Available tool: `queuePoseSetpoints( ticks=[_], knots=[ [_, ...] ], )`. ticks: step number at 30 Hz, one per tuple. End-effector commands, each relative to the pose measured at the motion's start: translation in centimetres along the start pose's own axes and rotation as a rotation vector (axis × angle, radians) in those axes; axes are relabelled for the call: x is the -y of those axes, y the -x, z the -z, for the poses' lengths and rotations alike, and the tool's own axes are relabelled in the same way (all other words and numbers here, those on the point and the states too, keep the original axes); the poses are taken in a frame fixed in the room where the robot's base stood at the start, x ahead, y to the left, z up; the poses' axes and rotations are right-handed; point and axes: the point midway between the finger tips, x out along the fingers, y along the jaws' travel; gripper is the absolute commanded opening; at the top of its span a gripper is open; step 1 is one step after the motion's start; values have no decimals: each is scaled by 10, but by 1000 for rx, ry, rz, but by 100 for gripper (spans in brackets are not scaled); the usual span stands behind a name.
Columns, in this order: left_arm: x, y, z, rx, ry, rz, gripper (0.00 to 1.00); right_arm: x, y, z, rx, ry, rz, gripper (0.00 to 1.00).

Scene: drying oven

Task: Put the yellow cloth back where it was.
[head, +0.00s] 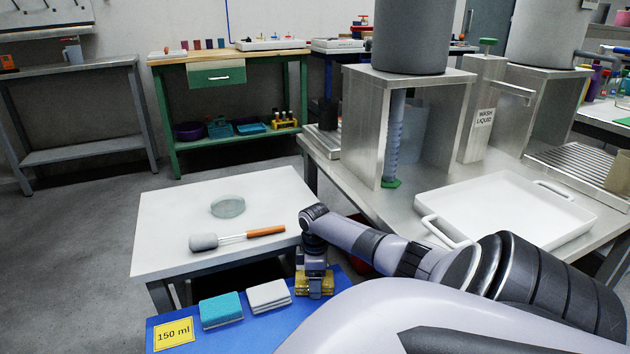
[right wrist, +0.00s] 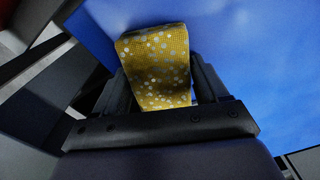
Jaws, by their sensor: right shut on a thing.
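The yellow cloth (right wrist: 158,68) has pale dots and shows between the two fingers of my right gripper (right wrist: 155,95) in the right wrist view. In the head view the yellow cloth (head: 328,283) is at the blue surface, right of the white cloth (head: 268,296) and the teal cloth (head: 221,309). My right gripper (head: 315,285) points down there and is shut on the yellow cloth. The cloth is at or just above the blue surface (head: 250,330); I cannot tell if it touches. My left gripper is not in view.
A white tray (head: 510,205) stands on the steel bench at right.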

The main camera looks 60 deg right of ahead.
Motion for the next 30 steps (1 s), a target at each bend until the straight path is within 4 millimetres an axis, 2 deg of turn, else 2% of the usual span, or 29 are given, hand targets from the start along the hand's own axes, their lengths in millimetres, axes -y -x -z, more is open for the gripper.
queuePoseSetpoints(
  ticks=[3, 10, 11, 12, 13, 23, 26, 30],
  knots=[
    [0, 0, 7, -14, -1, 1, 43, -1, 2, 0, -1, 0, -2, 45],
    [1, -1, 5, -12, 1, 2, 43, -1, -3, 0, -1, -1, -2, 45],
    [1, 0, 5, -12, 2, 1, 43, -1, -2, 0, -1, -1, -2, 83],
    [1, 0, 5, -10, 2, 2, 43, -1, -2, 0, -1, -1, -2, 96],
    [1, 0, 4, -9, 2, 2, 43, -1, -2, 0, -1, -1, -2, 99],
    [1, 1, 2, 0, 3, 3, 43, -1, 2, 0, -1, 0, -2, 99],
    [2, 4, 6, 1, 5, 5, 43, -1, 14, 0, -1, -1, -3, 99],
    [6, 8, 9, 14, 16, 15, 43, -2, 44, 0, -1, 1, -6, 99]
  ],
)
